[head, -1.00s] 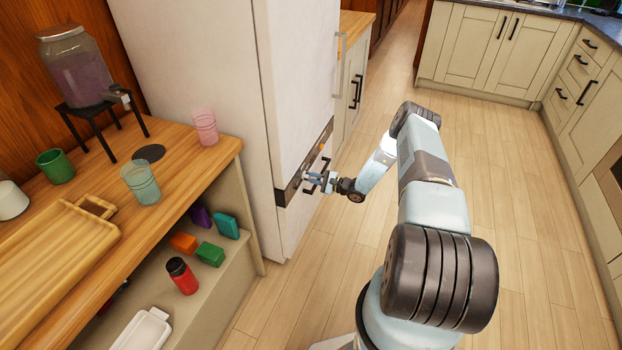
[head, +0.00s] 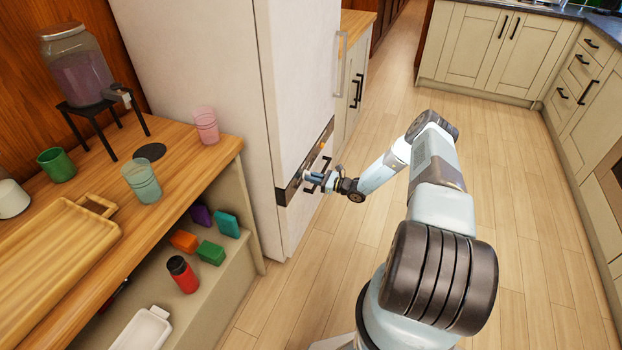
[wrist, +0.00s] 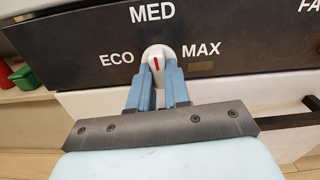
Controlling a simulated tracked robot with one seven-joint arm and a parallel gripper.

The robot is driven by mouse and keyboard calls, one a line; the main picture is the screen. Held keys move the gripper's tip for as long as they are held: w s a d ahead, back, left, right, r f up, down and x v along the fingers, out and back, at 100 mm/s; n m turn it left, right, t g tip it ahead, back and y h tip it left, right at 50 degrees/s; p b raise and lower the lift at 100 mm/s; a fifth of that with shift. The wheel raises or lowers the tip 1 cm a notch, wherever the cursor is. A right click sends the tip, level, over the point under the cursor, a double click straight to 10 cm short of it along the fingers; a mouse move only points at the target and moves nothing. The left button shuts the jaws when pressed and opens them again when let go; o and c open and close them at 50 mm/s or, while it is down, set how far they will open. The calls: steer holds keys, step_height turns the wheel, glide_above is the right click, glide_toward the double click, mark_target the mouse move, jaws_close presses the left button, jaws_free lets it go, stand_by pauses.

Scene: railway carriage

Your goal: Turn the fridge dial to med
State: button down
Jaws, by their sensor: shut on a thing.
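The fridge (head: 302,80) is a tall white cabinet with a dark control strip (head: 321,146). In the wrist view the fridge dial (wrist: 157,53) is a small white knob with a red mark. The mark is close to upright, toward the MED label (wrist: 153,13) above the knob. ECO (wrist: 117,59) is printed to the left and MAX (wrist: 201,49) to the right. My gripper (wrist: 158,75) has its two blue fingers shut on the dial from below in that view. In the head view my gripper (head: 312,177) is at the strip and hides the dial.
A wooden counter (head: 195,180) with a drink dispenser (head: 80,68), cups and a tray stands left of the fridge. A shelf below holds several coloured boxes and a red bottle (head: 182,273). The floor (head: 510,190) to the right is clear up to the cabinets.

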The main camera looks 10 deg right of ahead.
steer(key=shift+w+d+m, duration=0.1)
steer(key=shift+d+m, duration=0.1)
steer(key=shift+m, duration=0.2)
steer(key=c, duration=1.1)
jaws_free()
steer(key=shift+a, duration=0.1)
steer(key=v, duration=1.4)
